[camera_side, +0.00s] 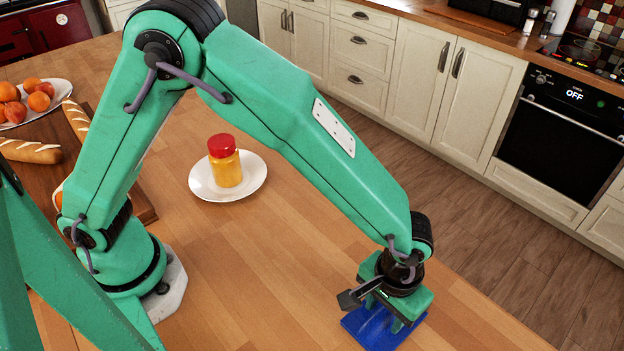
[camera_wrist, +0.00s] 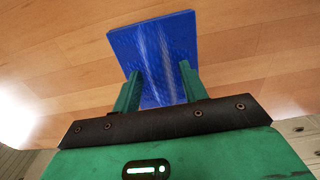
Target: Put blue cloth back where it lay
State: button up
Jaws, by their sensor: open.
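The blue cloth (camera_side: 366,331) is a flat blue square on the wooden island top, near its front right edge in the side view. In the wrist view the blue cloth (camera_wrist: 158,50) lies flat beyond and between my fingers, with pale streaks across it. My gripper (camera_side: 384,314) is pointed down right over the cloth and hides part of it. In the wrist view my gripper (camera_wrist: 160,86) is open, with its two green fingers apart over the cloth. Whether the fingertips touch the cloth I cannot tell.
A white plate (camera_side: 256,186) with a red-lidded yellow jar (camera_side: 226,165) stands mid-island. A fruit plate (camera_side: 62,90) and a wooden board (camera_side: 42,178) with bread lie at the left. The island edge (camera_side: 495,318) drops to the floor at the right. Wood between plate and cloth is clear.

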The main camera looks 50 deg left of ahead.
aim_at(385, 310)
notch_tip(385, 310, up, 12)
dwell(0.6)
jog(key=shift+a+r, duration=0.1)
dwell(0.4)
jog(key=a+r+t, duration=0.1)
jog(key=a+r, duration=0.2)
jog(key=a, duration=0.3)
jog(key=w+a+r+t+h, duration=0.1)
jog(key=a+r, duration=0.3)
jog(key=a, duration=0.3)
jog(key=a+r+t, duration=0.1)
jog(key=a+r, duration=0.2)
jog(key=a, duration=0.3)
jog(key=s+a+t, duration=0.1)
jog(key=s+a, duration=0.3)
jog(key=a, duration=0.3)
jog(key=s+a+r+t+y, duration=0.1)
jog(key=s+a, duration=0.3)
jog(key=a, duration=0.3)
jog(key=shift+s+a+t, duration=0.3)
jog(key=shift+s+a, duration=0.05)
jog(key=shift+a, duration=0.05)
